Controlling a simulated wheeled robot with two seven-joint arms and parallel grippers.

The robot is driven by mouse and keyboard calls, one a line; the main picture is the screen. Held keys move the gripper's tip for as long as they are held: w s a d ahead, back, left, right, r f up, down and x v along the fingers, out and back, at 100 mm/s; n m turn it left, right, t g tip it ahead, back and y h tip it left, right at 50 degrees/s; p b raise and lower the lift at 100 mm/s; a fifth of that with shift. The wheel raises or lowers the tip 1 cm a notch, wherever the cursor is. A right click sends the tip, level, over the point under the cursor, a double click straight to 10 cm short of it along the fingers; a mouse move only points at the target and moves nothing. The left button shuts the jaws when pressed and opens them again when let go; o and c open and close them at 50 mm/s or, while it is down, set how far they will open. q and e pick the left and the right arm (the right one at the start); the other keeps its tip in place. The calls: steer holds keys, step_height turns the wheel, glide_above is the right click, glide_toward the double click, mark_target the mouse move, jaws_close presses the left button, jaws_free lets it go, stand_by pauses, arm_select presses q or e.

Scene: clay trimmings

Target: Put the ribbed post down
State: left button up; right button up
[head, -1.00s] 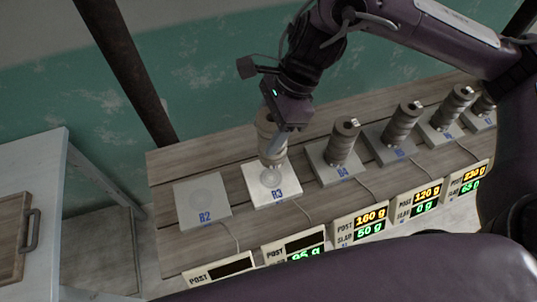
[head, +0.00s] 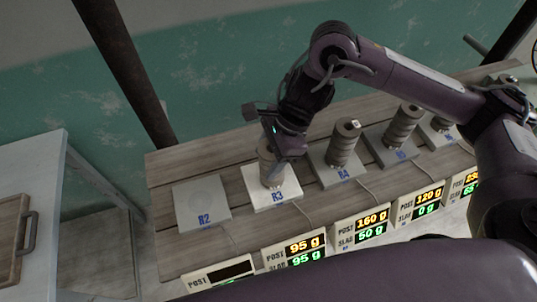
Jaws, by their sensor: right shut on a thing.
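The ribbed post (head: 268,166) is a beige-brown ribbed cylinder. It stands upright on the white slab marked R3 (head: 262,196). My right gripper (head: 279,152) is shut on the upper part of the post and partly hides it. The display in front of R3 (head: 294,251) reads POST 95 g and SLAB 95 g. My left gripper is not in view.
The empty slab R2 (head: 201,203) lies to the left, with a blank post display. Another ribbed post (head: 344,143) stands on R4 just to the right, and several more stand beyond it on the wooden table (head: 165,240). Cables run from slabs to displays.

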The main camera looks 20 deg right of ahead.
steer(key=o, duration=1.4)
steer(key=shift+f, duration=0.1)
steer(key=v, duration=1.2)
steer(key=shift+p, duration=0.35)
